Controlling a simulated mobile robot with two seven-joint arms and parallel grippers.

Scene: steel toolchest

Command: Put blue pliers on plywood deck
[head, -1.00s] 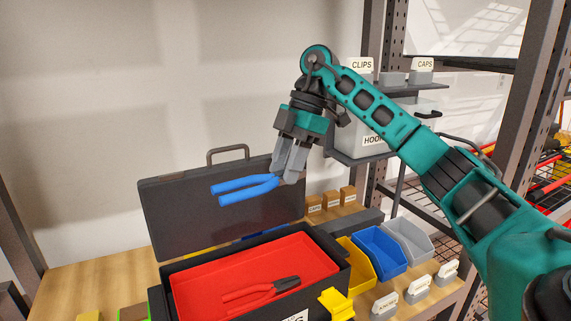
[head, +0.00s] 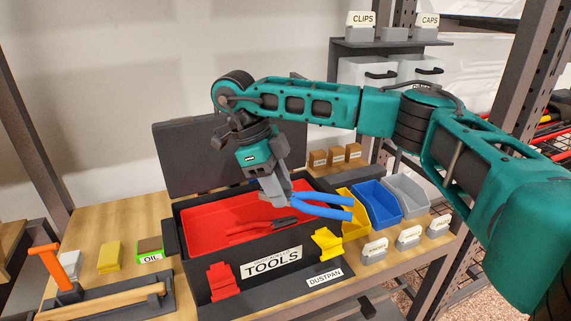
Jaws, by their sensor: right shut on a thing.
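The blue pliers (head: 322,206) are held in my right gripper (head: 277,199), which is shut on them. Their blue handles point to the right, above the right part of the open toolbox (head: 258,249) and in front of the yellow bin. The plywood deck (head: 110,218) is the light wood top that the toolbox stands on; a bare part shows at the left behind the small blocks. My left gripper is not in view.
Red pliers (head: 262,227) lie in the toolbox's red tray (head: 200,233). Yellow (head: 352,222), blue (head: 381,208) and grey (head: 407,199) bins stand right of the box. At the left are an oil block (head: 149,250), a yellow block (head: 110,257) and an orange-handled tool (head: 50,262).

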